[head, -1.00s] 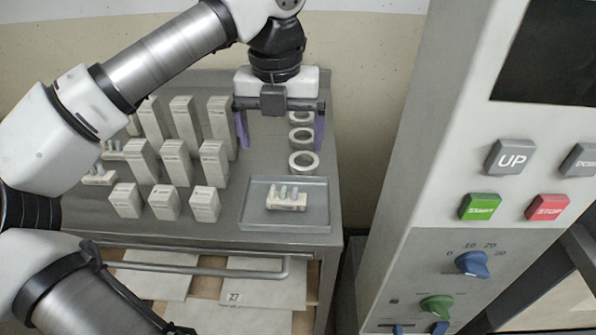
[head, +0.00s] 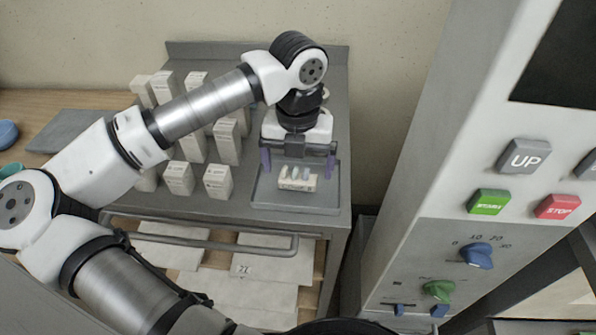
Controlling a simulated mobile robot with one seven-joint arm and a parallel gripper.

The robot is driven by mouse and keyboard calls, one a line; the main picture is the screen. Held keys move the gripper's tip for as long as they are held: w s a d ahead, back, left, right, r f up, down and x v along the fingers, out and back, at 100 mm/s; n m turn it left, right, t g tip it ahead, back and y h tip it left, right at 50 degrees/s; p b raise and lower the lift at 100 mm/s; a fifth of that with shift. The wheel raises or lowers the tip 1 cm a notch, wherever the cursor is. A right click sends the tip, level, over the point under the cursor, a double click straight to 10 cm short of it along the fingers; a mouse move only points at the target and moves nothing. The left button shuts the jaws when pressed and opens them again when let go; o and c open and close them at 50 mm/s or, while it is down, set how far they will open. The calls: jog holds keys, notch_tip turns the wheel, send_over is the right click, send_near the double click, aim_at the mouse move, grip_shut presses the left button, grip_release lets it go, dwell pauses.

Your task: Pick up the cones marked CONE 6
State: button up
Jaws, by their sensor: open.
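Several upright pale boxes (head: 218,181) stand in rows on the grey cart top; their small print is too small to read, so I cannot tell which is marked CONE 6. My arm hides some of them. A shallow grey tray (head: 325,200) at the front right of the cart holds a small pale block with several little cones (head: 297,178) standing in it. My gripper (head: 298,170) is open, its two purple fingers pointing down over the tray, one on each side of the cone block. I cannot tell whether they touch anything.
Below the cart top (head: 190,208), a rail handle (head: 200,242) fronts a shelf with pale slabs, one labelled 27. A control panel with UP, START (head: 488,202) and STOP (head: 557,206) buttons stands close on the right. A blue bowl (head: 7,133) sits at the far left.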

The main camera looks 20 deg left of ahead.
jog(key=shift+f, duration=1.2)
jog(key=c, duration=1.1)
jog(key=shift+r, duration=0.1)
